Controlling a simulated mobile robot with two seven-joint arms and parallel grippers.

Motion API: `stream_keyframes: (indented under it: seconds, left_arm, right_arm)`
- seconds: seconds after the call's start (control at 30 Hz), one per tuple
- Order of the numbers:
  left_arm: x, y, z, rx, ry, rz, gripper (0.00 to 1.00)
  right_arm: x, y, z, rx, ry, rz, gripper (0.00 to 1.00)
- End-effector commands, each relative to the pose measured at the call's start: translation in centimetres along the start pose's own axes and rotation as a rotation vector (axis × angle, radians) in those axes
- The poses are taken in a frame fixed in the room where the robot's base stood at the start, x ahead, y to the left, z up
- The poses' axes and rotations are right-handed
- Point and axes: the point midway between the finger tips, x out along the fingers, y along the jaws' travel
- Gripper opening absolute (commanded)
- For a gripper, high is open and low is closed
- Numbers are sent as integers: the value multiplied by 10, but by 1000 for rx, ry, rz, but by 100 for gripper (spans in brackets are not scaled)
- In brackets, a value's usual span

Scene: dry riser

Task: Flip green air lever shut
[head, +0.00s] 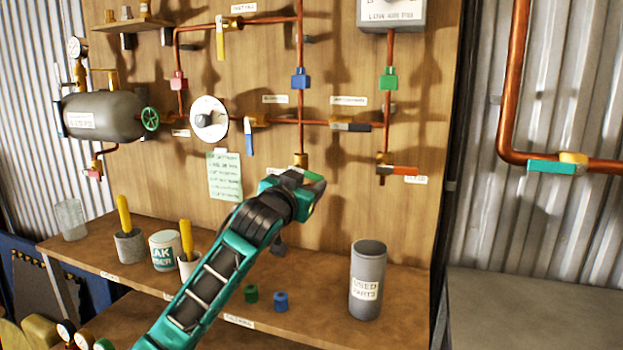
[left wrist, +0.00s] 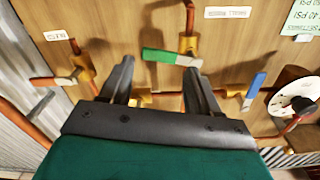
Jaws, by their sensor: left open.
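The green lever (left wrist: 165,56) shows in the left wrist view, joined to a brass valve body (left wrist: 189,43) on a vertical copper pipe. It lies crosswise to that pipe. My left gripper (left wrist: 159,70) is open, with its two dark fingers pointing at the lever and nothing between them. The lever appears just beyond the fingertips; I cannot tell whether they touch. In the head view the brass valve (head: 300,160) sits right above my left gripper (head: 298,188), which hides most of the lever. My right gripper is not in view.
A blue lever (head: 249,140) and an orange lever (head: 404,171) flank this valve on the wooden board. A teal lever (head: 549,167) is on the pipe at far right. A grey used-parts can (head: 368,280) and small cups stand on the shelf below.

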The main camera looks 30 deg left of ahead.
Motion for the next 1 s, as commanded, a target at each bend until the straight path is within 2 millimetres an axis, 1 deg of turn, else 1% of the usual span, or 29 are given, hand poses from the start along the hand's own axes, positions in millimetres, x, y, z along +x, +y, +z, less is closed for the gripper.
stream_keyframes:
  seconds: [0.03, 0.1, 0.3, 0.47, 0.7, 0.77, 1.0]
  left_arm:
    - [9, 0, 0, -1, -1, 0, 62]
    - [18, 0, 0, -1, -1, 0, 62]
    - [37, 0, 0, -1, -1, 1, 62]
    - [42, 1, 0, -1, 0, 1, 62]
    - [42, 1, 0, 0, 0, 1, 62]
    - [42, 1, 0, 0, 0, 1, 57]
    - [42, 1, 0, 0, -1, 1, 34]
  right_arm:
    - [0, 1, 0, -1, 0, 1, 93]
    - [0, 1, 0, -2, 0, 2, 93]
    - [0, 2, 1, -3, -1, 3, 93]
    - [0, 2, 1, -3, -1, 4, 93]
    - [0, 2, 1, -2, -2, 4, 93]
    - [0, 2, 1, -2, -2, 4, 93]
    - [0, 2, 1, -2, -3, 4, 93]
